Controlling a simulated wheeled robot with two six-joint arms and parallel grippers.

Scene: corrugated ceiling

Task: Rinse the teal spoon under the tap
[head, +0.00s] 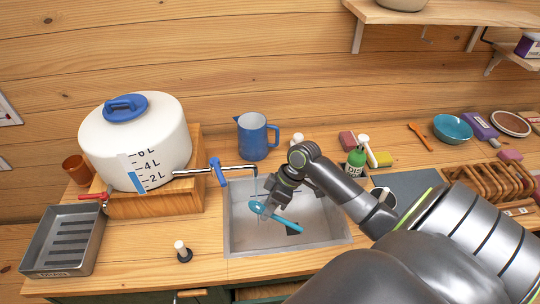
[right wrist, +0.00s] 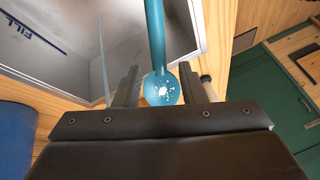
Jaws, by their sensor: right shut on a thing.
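The teal spoon (head: 285,221) is held over the sink (head: 318,232), its bowl to the left and its handle slanting down right. My right gripper (head: 269,206) is shut on it near the bowl. In the right wrist view the spoon (right wrist: 155,40) lies between the two fingers (right wrist: 163,84), and its bowl carries white specks. The tap (head: 235,170) comes from the white water tank (head: 130,165) and ends just above and left of the spoon bowl. It has a blue lever (head: 217,173). A thin pale streak shows beside the spoon in the wrist view; whether it is water is unclear. My left gripper is out of view.
A blue jug (head: 254,137) stands behind the sink. A green bottle (head: 356,160), brush and sponges are behind its right side. A grey tray (head: 64,240) lies at the left. A dish rack (head: 490,183) and teal bowl (head: 452,128) are at the right.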

